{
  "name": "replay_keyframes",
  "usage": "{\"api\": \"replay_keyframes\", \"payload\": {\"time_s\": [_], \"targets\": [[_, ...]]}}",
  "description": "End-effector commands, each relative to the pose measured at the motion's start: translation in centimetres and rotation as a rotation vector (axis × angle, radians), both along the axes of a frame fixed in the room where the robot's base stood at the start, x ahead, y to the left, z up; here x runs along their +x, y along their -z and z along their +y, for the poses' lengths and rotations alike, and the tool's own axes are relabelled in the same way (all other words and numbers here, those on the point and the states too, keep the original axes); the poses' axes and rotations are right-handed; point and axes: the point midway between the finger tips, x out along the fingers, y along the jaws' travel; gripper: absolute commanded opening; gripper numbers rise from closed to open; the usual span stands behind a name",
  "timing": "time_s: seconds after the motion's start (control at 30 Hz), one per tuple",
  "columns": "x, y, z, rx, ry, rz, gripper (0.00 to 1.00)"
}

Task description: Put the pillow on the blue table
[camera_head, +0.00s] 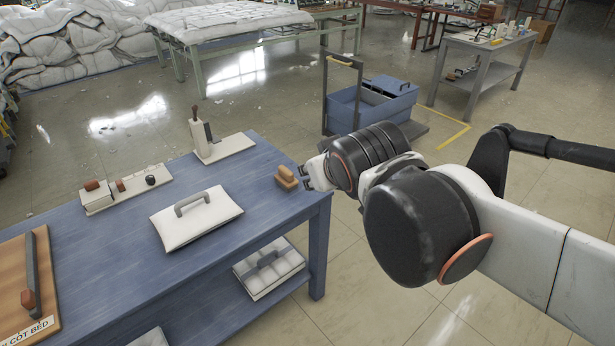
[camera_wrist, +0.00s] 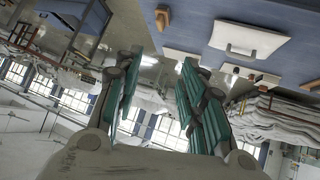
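The blue table (camera_head: 234,181) stands at the left in the head view; its top also shows in the wrist view (camera_wrist: 205,28), which is upside down. A flat white cushion-like pad with a grey handle (camera_head: 218,212) lies on its top; I cannot tell for sure whether it is the pillow. It also shows in the wrist view (camera_wrist: 262,43). A similar tufted white pad (camera_head: 272,279) with a handle lies on the table's lower shelf. My gripper (camera_head: 304,178) is by the table's right end, partly hidden by my arm. In the wrist view my gripper (camera_wrist: 160,68) has its teal-padded fingers apart and nothing between them.
A small brown wooden block (camera_head: 286,180) sits at the table's right edge, close to my gripper. A white upright holder (camera_head: 222,149), a low white box set and a brown board (camera_head: 14,285) also occupy the top. A blue cart (camera_head: 345,108) stands behind; heaped duvets (camera_head: 75,45) lie far left.

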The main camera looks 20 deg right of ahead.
Motion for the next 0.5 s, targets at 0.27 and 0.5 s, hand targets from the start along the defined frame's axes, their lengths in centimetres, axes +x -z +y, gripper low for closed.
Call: {"api": "replay_keyframes", "payload": {"time_s": [0.27, 0.5], "targets": [[-8.1, 5.1, 3.3, 0.15, -0.026, 0.209, 0.37], [-8.7, 5.5, 3.7, 0.162, -0.031, 0.228, 0.37]]}}
